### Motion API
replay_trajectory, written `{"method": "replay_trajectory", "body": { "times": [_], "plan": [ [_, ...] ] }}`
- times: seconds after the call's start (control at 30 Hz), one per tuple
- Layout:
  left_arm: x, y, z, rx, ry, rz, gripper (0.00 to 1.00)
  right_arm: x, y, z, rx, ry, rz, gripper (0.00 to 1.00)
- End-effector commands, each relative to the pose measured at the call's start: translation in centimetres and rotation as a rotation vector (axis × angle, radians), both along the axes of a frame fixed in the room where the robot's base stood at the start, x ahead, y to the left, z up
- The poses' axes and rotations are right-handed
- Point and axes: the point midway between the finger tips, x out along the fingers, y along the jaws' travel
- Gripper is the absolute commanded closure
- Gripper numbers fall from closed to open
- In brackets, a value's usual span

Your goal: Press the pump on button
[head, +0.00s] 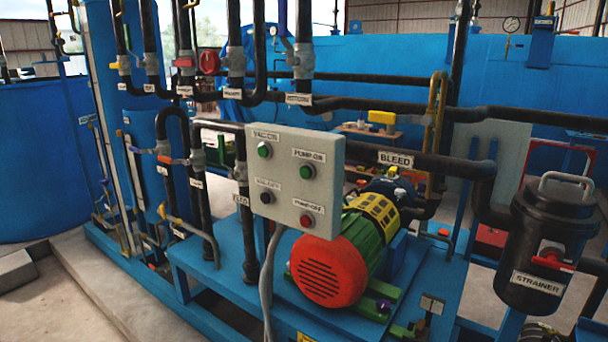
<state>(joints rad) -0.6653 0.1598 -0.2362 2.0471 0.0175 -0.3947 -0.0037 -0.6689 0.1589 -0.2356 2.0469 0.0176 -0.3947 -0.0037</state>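A grey control box (292,180) faces me near the middle of the head view. The pump on button (307,171) is green and sits at the upper right of the box, under a label reading PUMP-ON. A second green button (264,149) is at the upper left, under a label that seems to read VAC-ON. A dark button (266,197) is at the lower left. A red button (306,220) is at the lower right under a PUMP-OFF label. Neither of my grippers shows in this view.
A red and green pump motor (328,268) stands behind and below the box. A black strainer (545,245) is at the right. Black pipes (420,162) run behind the box. A grey cable (268,285) hangs below it. Bare floor (60,305) lies at the lower left.

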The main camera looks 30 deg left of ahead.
Motion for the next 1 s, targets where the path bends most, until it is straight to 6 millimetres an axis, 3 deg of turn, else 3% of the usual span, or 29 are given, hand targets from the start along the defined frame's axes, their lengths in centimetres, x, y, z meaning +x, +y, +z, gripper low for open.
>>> {"method": "replay_trajectory", "body": {
  "times": [0.37, 1.0],
  "plan": [
    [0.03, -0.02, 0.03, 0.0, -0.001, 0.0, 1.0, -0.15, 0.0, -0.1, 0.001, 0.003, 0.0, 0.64],
    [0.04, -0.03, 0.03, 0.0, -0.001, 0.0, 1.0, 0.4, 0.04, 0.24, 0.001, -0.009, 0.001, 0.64]
  ]
}}
